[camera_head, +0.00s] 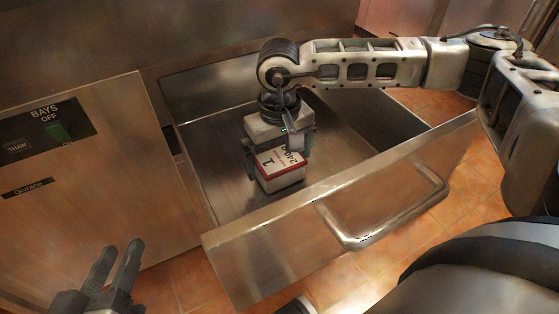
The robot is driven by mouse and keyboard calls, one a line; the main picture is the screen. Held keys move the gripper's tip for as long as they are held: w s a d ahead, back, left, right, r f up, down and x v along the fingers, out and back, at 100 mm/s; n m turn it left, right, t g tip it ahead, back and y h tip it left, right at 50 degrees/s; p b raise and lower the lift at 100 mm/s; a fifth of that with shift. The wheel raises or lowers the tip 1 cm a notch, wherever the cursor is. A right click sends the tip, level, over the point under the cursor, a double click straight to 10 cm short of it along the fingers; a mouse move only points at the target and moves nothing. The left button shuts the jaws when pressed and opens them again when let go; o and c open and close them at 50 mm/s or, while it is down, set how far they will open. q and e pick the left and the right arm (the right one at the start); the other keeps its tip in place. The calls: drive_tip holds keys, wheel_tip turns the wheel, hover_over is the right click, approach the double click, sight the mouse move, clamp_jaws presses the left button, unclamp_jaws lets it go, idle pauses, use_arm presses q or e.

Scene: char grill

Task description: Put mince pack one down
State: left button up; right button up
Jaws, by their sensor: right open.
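Mince pack one (281,181), a white block with a red-edged label reading "1" and "240", is in the open steel drawer (230,203). It appears to rest on the drawer floor, though its underside is hard to see. My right gripper (279,165) reaches down into the drawer over the pack. Its jaws are open, with one finger on each side of the pack. Part of the pack's top is hidden by the gripper. My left gripper (113,272) is at the lower left, outside the drawer, empty, with a gap between its fingers.
The drawer front with its bar handle (392,224) faces me. The drawer floor around the pack looks clear. Orange floor tiles (460,205) show beyond the drawer.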

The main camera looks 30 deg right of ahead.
sight(279, 159)
wheel_tip(279, 159, up, 8)
drive_tip(key=shift+r+p, duration=0.15)
drive_tip(key=shift+p, duration=0.9)
use_arm(q)
drive_tip(key=shift+s+a+f+m+g+y, duration=0.25)
drive_tip(key=shift+f+y, duration=0.1)
drive_tip(key=shift+f, duration=0.2)
drive_tip(key=shift+s+a+f+m+g+y, duration=0.1)
drive_tip(key=shift+a+f+m+g+y, duration=0.2)
drive_tip(key=shift+f, duration=0.25)
use_arm(e)
drive_tip(key=shift+r, duration=0.4)
use_arm(q)
drive_tip(key=shift+d+r, duration=0.1)
